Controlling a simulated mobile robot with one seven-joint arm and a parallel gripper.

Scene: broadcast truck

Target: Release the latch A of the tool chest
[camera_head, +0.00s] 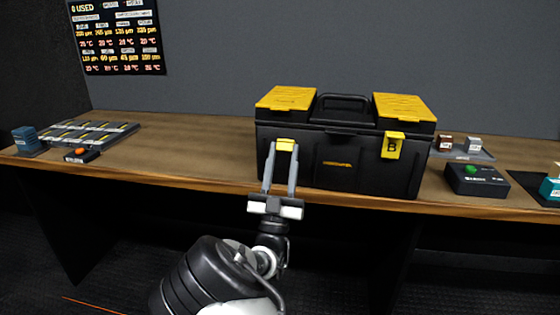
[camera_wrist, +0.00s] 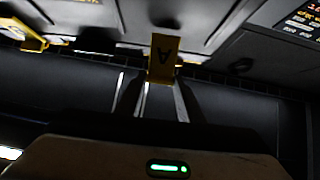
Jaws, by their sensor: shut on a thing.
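The black tool chest (camera_head: 335,165) with yellow lid panels stands on the wooden bench, its front facing me. Its lid looks closed. Latch B (camera_head: 392,146) is a yellow tab at the right of the front, lettered B. Latch A (camera_head: 285,145) is the yellow tab at the left, partly hidden by my fingers; its letter A shows upside down in the wrist view (camera_wrist: 162,58). My gripper (camera_head: 281,152) is shut on latch A, with one finger on each side of it.
The wooden bench (camera_head: 190,150) has free room left of the chest. A grey tray (camera_head: 92,133) and a box with an orange button (camera_head: 80,155) lie at the left. A box with a green button (camera_head: 477,180) stands close right of the chest, with small blocks behind it.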

